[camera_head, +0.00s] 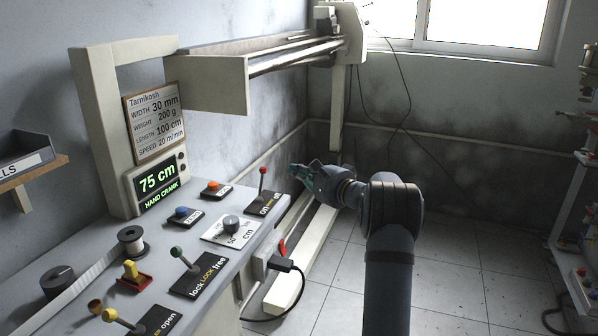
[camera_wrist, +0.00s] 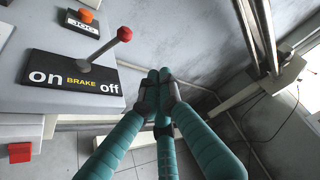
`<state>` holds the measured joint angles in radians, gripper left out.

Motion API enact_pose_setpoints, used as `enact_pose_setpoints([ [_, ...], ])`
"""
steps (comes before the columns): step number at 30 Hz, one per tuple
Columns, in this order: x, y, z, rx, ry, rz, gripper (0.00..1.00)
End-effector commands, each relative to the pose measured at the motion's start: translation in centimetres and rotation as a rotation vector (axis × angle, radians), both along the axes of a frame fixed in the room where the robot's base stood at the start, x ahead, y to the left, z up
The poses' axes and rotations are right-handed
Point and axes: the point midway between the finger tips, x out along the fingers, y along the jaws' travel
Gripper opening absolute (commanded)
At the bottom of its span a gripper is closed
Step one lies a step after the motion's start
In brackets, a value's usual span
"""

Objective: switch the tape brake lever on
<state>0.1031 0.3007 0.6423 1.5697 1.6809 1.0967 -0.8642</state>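The tape brake lever has a red ball knob (camera_head: 263,171) on a thin stem. It rises from a black plate marked on, BRAKE, off at the far right end of the machine's panel. In the wrist view its knob (camera_wrist: 124,34) leans right, toward the "off" side of the plate (camera_wrist: 62,76). My gripper (camera_head: 297,170) is beyond the panel's edge, to the right of the lever and apart from it. In the wrist view its teal fingers (camera_wrist: 158,75) come together at the tips, empty, with the lever to their left.
An orange JOG button (camera_head: 213,185), a blue button (camera_head: 181,212) and a grey dial (camera_head: 231,222) share the panel. A green-knobbed lock lever (camera_head: 177,251) stands nearer. A red switch (camera_head: 282,246) sits on the panel's side. Open floor lies right of the machine.

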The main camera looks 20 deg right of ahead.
Motion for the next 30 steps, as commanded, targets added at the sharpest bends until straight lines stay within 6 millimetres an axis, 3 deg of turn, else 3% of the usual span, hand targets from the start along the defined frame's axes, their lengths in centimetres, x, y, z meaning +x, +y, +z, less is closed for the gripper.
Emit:
enact_pose_setpoints([
  [6,3.7,1.8,-0.2,0.000,0.001,0.002,0.00],
  [11,5.6,2.9,-0.4,0.000,0.000,0.002,0.00],
  [21,3.1,5.0,0.1,0.000,0.000,0.000,0.00],
  [30,2.8,5.4,0.2,0.000,0.000,0.000,0.00],
])
